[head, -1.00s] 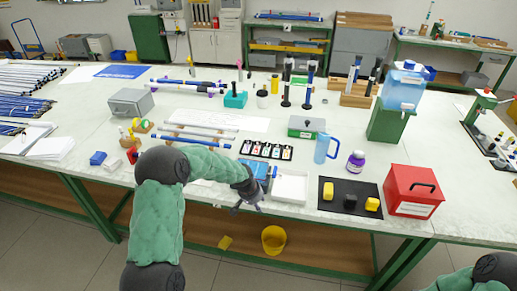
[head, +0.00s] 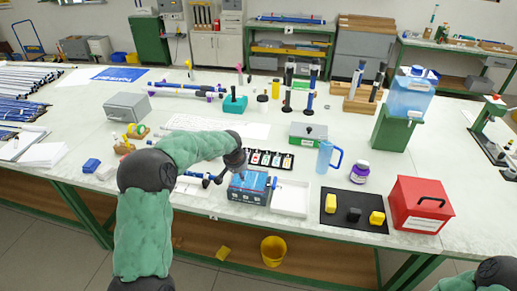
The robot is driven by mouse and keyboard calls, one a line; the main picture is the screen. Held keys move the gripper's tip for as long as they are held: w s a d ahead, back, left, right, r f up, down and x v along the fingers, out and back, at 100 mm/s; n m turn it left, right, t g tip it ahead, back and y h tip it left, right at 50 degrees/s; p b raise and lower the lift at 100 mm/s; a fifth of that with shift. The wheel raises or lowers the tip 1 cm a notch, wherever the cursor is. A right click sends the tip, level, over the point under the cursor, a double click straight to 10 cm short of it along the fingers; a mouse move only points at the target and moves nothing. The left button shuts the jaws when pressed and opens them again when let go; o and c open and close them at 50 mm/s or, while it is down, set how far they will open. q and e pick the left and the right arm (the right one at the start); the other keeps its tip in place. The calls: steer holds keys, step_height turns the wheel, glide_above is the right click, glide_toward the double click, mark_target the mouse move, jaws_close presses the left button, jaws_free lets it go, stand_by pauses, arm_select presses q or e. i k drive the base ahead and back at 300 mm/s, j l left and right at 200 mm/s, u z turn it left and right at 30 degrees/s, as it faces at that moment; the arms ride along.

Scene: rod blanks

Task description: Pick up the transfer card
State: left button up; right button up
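No card can be told apart for certain as the transfer card. A black tray (head: 287,168) behind my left wrist holds several small pale cards or tags with coloured marks; their print is too small to read.
A white open tray (head: 290,198) stands right of the blue box. Farther right are a black mat (head: 340,222) with yellow and black blocks, a blue mug (head: 326,157), a purple jar (head: 359,172) and a red case (head: 418,205). A grey box (head: 127,107) stands at left.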

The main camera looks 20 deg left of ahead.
mark_target(257, 152)
steer(key=i+j, duration=0.15)
steer(key=i, duration=0.3)
steer(key=i+j, duration=0.2)
steer(key=i, duration=0.25)
